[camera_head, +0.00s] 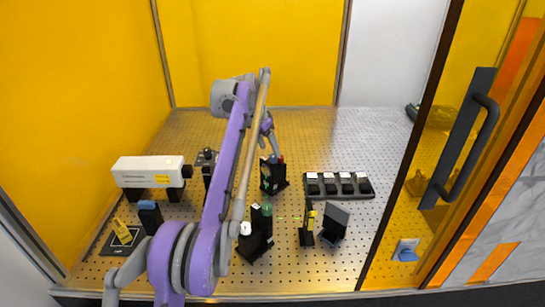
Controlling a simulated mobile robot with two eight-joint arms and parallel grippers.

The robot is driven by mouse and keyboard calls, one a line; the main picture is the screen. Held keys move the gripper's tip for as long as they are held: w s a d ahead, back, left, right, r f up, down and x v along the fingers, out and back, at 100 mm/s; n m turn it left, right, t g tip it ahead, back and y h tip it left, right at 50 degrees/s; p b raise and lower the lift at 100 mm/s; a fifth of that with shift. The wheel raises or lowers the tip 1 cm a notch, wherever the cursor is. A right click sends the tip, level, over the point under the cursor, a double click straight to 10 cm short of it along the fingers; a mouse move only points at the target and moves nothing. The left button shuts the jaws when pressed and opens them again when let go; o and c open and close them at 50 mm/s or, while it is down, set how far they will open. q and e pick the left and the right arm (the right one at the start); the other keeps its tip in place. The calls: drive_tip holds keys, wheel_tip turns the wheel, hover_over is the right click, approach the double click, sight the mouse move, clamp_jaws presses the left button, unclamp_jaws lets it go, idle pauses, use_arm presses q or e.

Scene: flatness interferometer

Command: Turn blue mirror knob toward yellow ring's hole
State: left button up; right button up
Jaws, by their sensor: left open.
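My left arm comes in from the lower left, rises over the board and bends down at the back. My left gripper (274,149) is small in view, open, just above a black mirror mount (272,176) with small coloured knobs, one of them red. I cannot tell whether it touches a knob, and I cannot make out a blue one for certain there. A nearer black mount (256,240) has a green knob on top and is partly behind my arm. A black upright piece with yellow on it (308,226) stands to its right; its hole is too small to see. My right gripper is not in view.
A white box (148,171) stands at left, with a blue-topped block (149,215) and a yellow piece (122,231) in front. A black rack (338,196) of several small blocks and a tilted dark panel (335,222) are at right.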

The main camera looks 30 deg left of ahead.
sight(273, 156)
use_arm(q)
drive_tip(key=shift+x, duration=1.9)
clamp_jaws()
